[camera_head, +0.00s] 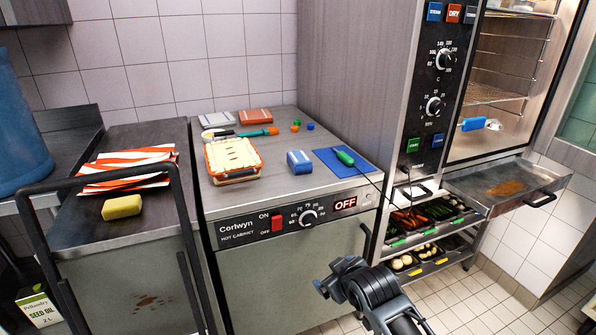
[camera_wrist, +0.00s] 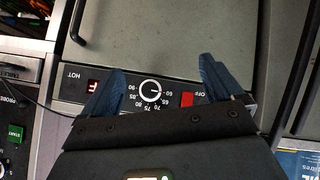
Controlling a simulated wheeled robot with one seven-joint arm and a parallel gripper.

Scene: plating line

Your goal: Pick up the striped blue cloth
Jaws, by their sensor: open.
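The striped blue cloth (camera_head: 300,162) looks like a small folded blue bundle with a pale stripe. It lies on the steel top of the hot cabinet, near the front edge, left of a plain blue mat (camera_head: 325,156). My gripper (camera_head: 338,280) is low in front of the cabinet, below and apart from the cloth. In the wrist view my gripper (camera_wrist: 162,85) has its two fingers spread with nothing between them, facing the cabinet's control panel (camera_wrist: 150,90). The cloth does not show in the wrist view.
A green-handled probe (camera_head: 345,158) with a cable lies on the mat. A cream-topped orange dish (camera_head: 232,157) stands left of the cloth. Other folded cloths (camera_head: 255,117) lie behind. A yellow sponge (camera_head: 122,207) sits on the left counter. Open drawers of vegetables (camera_head: 430,212) are at right.

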